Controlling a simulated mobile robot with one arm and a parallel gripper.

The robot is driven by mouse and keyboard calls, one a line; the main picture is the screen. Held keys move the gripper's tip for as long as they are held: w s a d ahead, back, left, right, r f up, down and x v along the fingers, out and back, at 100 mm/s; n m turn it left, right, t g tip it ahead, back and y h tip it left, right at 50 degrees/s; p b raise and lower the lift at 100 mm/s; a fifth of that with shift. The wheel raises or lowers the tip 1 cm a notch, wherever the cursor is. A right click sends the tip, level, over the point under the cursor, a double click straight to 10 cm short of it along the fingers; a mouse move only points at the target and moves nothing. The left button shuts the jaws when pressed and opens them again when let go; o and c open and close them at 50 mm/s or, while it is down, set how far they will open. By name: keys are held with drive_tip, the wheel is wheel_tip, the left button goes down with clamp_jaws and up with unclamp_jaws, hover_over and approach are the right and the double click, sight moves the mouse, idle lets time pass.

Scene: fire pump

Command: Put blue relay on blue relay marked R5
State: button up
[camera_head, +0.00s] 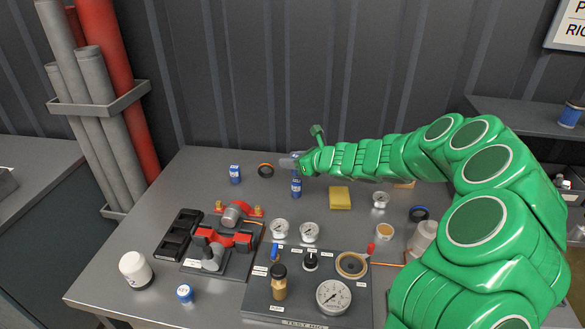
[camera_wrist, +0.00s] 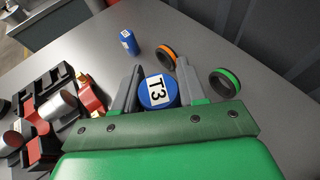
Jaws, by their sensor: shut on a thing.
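I cannot tell whether the two touch. The lower relay is hidden in the wrist view. Another blue relay (camera_head: 235,174) stands to the left; it also shows in the wrist view (camera_wrist: 129,42). No R5 mark is readable.
An orange-edged ring (camera_head: 265,170) lies left of my gripper, and a green ring (camera_wrist: 226,82) shows in the wrist view. A yellow block (camera_head: 340,198) lies to the right. A gauge panel (camera_head: 257,302) and a red-handled valve assembly (camera_head: 222,245) fill the front.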

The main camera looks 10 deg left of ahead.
drive_tip(key=shift+f, duration=1.4)
drive_tip(key=shift+f, duration=0.15)
drive_tip(key=o, duration=1.1)
drive_tip(key=shift+c, duration=0.2)
drive_tip(key=shift+s+d+r, duration=0.1)
drive_tip(key=shift+d+r, duration=0.15)
drive_tip(key=shift+d, duration=0.05)
drive_tip(key=v, duration=1.1)
drive_tip(key=shift+s, duration=0.15)
drive_tip(key=shift+d, duration=0.15)
